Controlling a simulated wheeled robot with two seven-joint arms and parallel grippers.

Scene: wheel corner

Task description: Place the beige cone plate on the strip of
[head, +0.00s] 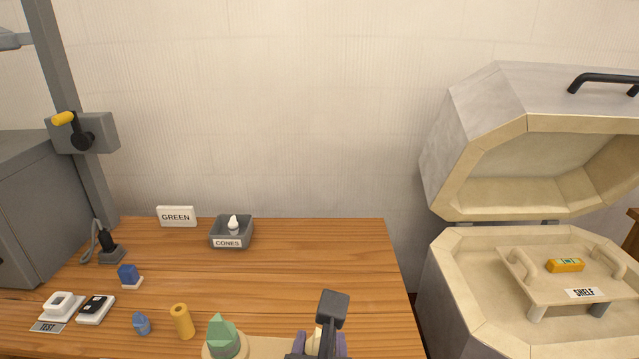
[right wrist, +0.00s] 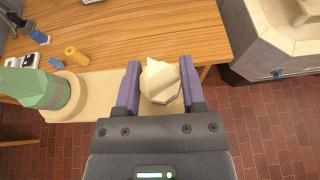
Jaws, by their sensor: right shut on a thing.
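My right gripper (right wrist: 160,66) has purple fingers and is shut on a pale beige faceted cone (right wrist: 160,84). In the head view my right gripper (head: 322,343) is at the bottom edge, and the cone is mostly hidden. A beige strip (right wrist: 103,88) lies along the table's front, below and around the held cone. I cannot tell whether the cone touches it. A green faceted cone (head: 223,334) stands on a round beige plate at the strip's left; it also shows in the right wrist view (right wrist: 42,88). My left gripper is not in view.
A grey CONES tray (head: 247,241) holds a small white piece. A GREEN sign (head: 177,217), a yellow cylinder (head: 182,322) and blue pieces (head: 141,324) are on the wooden table (head: 310,260). An open kiln-like chamber (head: 455,275) stands right. The table's middle is clear.

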